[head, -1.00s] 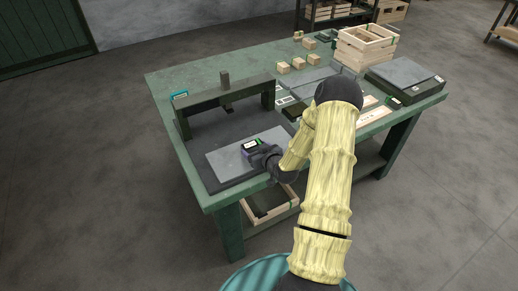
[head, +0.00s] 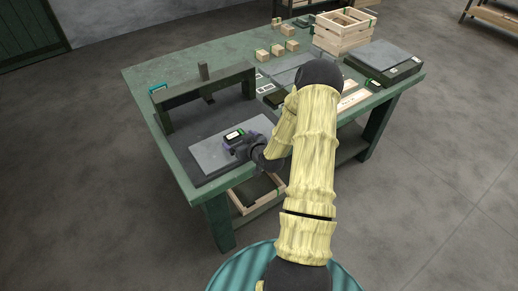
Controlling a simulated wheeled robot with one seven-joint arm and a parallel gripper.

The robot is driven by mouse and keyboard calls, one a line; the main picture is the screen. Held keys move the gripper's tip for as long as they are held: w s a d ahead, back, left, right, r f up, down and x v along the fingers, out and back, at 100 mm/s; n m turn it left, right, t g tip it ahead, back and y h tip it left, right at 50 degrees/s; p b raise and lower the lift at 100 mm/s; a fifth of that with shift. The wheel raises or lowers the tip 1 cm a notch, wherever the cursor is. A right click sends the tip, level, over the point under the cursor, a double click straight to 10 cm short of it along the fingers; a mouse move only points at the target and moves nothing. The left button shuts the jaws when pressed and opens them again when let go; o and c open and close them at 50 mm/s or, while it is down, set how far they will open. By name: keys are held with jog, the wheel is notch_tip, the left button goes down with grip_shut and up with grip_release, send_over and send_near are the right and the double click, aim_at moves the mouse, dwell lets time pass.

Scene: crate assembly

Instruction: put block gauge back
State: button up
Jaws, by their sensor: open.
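My gripper (head: 236,138) is low over the grey plate (head: 213,153) at the near left end of the green workbench (head: 170,75). My wrist and hand partly cover the plate's right side. The jaws are too small and dark to show a gap. A small dark piece with a green and white top (head: 233,134) shows at the hand; I cannot tell whether it is part of the gripper or a separate thing. I cannot make out for sure which thing is the block gauge. Several small wooden blocks (head: 263,55) stand at the back of the bench.
A dark bridge-like frame (head: 205,92) stands behind the plate. A slatted wooden crate (head: 342,42) and a dark case with a grey top (head: 384,58) are at the right. An open wooden box (head: 269,202) sits below the bench top.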

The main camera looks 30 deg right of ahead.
jog(key=p+v, duration=0.2)
jog(key=v, duration=1.4)
jog(key=shift+s+d+p, duration=0.3)
jog(key=shift+d+p, duration=0.05)
jog(key=shift+d, duration=0.05)
jog(key=shift+r, duration=0.15)
jog(key=shift+w+a, duration=0.1)
jog(key=s+a+r+g, duration=0.4)
jog(key=a+r+g, duration=0.1)
jog(key=a, duration=0.4)
jog(key=s+a+r+g, duration=0.4)
jog(key=a+r, duration=0.3)
jog(key=a, duration=0.2)
jog(key=shift+s+a+r+g, duration=0.15)
jog(key=shift+s+r+g, duration=0.2)
jog(key=shift+g, duration=0.55)
